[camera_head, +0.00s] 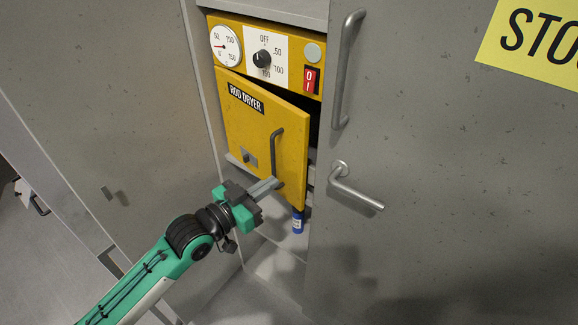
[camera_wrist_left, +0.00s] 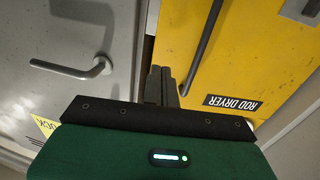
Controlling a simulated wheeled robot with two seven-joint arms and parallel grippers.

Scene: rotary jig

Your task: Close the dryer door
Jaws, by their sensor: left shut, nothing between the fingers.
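The yellow dryer door (camera_head: 262,133), marked ROD DRYER, stands partly open, with a dark gap along its right edge in the head view. It has a grey bar handle (camera_head: 279,157) near that edge. My left gripper (camera_head: 275,183) is shut and empty, with its fingertips at the lower end of the handle; I cannot tell whether they touch. In the left wrist view the gripper (camera_wrist_left: 160,72) points at the door's edge, beside the yellow door (camera_wrist_left: 235,60) and its handle (camera_wrist_left: 205,45). My right gripper is not in view.
Above the door is the dryer's control panel (camera_head: 290,52) with a gauge, a knob and a red switch. A grey cabinet door with a lever handle (camera_head: 355,188) and a vertical bar handle (camera_head: 346,70) stands on the right. A blue can (camera_head: 298,222) stands below the dryer.

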